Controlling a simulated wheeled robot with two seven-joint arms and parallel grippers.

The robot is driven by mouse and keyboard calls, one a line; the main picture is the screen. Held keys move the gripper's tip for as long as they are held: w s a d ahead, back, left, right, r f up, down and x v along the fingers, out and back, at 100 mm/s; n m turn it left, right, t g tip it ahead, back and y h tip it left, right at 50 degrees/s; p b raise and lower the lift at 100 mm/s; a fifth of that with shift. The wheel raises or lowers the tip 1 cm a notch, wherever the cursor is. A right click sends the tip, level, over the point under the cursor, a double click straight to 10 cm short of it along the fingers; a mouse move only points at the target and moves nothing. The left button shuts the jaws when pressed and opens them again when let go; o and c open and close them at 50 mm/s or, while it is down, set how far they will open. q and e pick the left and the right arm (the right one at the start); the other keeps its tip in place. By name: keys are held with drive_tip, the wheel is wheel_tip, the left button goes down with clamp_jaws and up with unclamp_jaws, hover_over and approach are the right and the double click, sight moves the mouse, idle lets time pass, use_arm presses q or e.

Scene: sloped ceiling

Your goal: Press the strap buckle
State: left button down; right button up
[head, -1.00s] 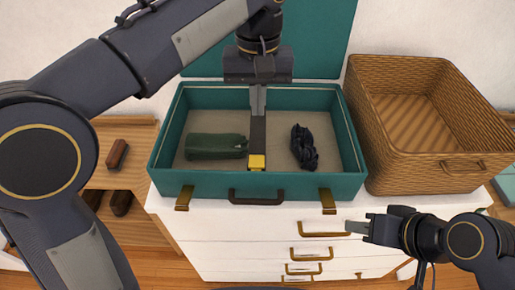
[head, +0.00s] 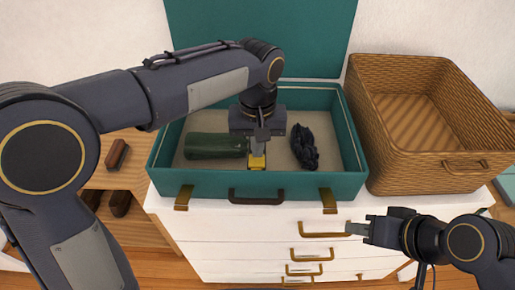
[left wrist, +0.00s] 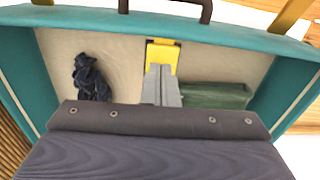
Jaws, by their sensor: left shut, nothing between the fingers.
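The yellow strap buckle (head: 257,162) lies at the front middle of the open teal suitcase (head: 340,185). It also shows in the left wrist view (left wrist: 162,55). My left gripper (head: 259,150) is shut and empty, pointing down inside the suitcase. Its fingertips (left wrist: 161,70) overlap the near part of the buckle in both views; whether they touch it I cannot tell.
A green rolled item (head: 215,146) lies left of the buckle and a dark crumpled cloth (head: 304,147) right of it. A wicker basket (head: 455,140) stands to the right. The suitcase's front wall and handle (head: 256,196) are just before the buckle. The suitcase stands on a white dresser (head: 230,225).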

use_arm(q)
drive_tip(key=shift+f, duration=0.6)
